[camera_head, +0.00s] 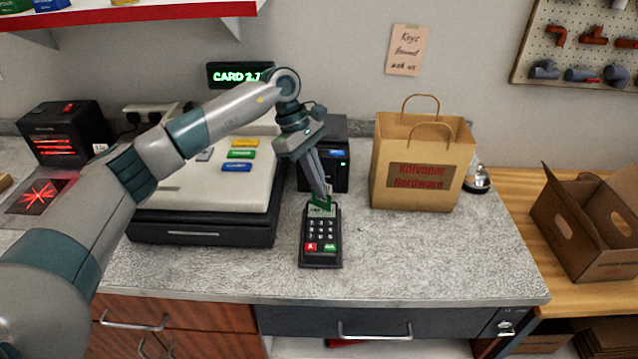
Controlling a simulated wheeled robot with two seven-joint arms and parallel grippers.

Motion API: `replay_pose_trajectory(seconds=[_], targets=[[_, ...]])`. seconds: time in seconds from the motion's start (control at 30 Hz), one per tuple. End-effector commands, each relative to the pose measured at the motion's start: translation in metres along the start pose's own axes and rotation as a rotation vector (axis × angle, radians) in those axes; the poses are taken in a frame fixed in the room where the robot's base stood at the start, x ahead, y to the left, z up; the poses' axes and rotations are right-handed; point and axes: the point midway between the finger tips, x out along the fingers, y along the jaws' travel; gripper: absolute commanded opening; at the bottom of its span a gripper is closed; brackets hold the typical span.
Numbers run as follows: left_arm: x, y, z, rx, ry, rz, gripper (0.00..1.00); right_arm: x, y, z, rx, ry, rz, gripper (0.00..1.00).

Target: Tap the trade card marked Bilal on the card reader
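The card reader (320,248) is a black handset with a keypad, a red key and a green key, lying on the grey counter. My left gripper (322,192) reaches down over the reader's top end. Its fingers are close together on a small green card (324,201), which is at or just above the reader's screen. I cannot tell whether the card touches the reader, and no name on it is legible. My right gripper is not in view.
A cash register (205,222) stands left of the reader, its display (232,75) partly hidden by my arm. A paper bag (422,165) stands to the right. A scanner box (66,132) glows red at far left. The counter's front right is clear. An open cardboard box (585,230) is at right.

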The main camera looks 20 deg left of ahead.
Motion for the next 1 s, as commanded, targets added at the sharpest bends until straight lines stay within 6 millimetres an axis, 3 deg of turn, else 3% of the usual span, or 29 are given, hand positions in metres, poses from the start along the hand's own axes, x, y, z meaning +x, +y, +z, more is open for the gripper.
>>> replay_pose_trajectory(seconds=[1.0], targets=[[0.0059, -0.0001, -0.0025, 0.0, 0.0, 0.0, 0.0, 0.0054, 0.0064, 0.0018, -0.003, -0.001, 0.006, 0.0]])
